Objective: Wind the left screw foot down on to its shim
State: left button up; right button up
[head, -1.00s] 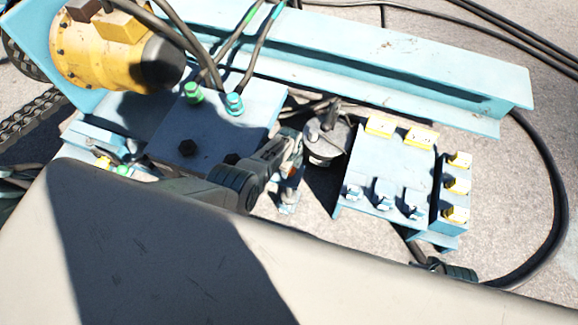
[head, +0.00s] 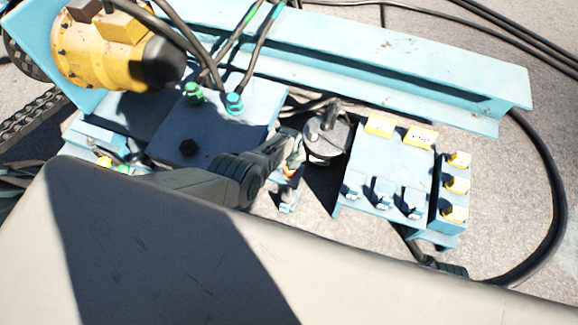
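My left gripper (head: 291,152) reaches in from the left, past the near edge of the blue plate with the green and teal fittings. It is at the top of a small upright part that looks like the left screw foot (head: 289,182), with some orange and white on it. The gripper hides the upper part of the foot, and I cannot tell whether its fingers are closed on it. A small light-blue piece (head: 286,208) shows at the bottom of the foot. I cannot make out a separate shim or any gap there. My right gripper is not in view.
A long blue beam (head: 400,75) runs behind. A yellow motor (head: 105,55) is at upper left. Black cable loops at right (head: 556,190).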

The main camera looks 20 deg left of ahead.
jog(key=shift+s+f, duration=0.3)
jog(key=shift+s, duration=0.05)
pick_arm(q)
jog(key=o, duration=0.8)
jog(key=shift+o, duration=0.6)
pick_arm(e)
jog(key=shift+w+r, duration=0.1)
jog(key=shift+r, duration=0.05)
pick_arm(q)
jog(key=shift+r, duration=0.15)
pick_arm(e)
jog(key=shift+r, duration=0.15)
pick_arm(q)
notch_tip(320, 180, up, 4)
jog(key=p, duration=0.3)
notch_tip(320, 180, up, 6)
jog(key=p, duration=0.4)
jog(key=shift+r, duration=0.2)
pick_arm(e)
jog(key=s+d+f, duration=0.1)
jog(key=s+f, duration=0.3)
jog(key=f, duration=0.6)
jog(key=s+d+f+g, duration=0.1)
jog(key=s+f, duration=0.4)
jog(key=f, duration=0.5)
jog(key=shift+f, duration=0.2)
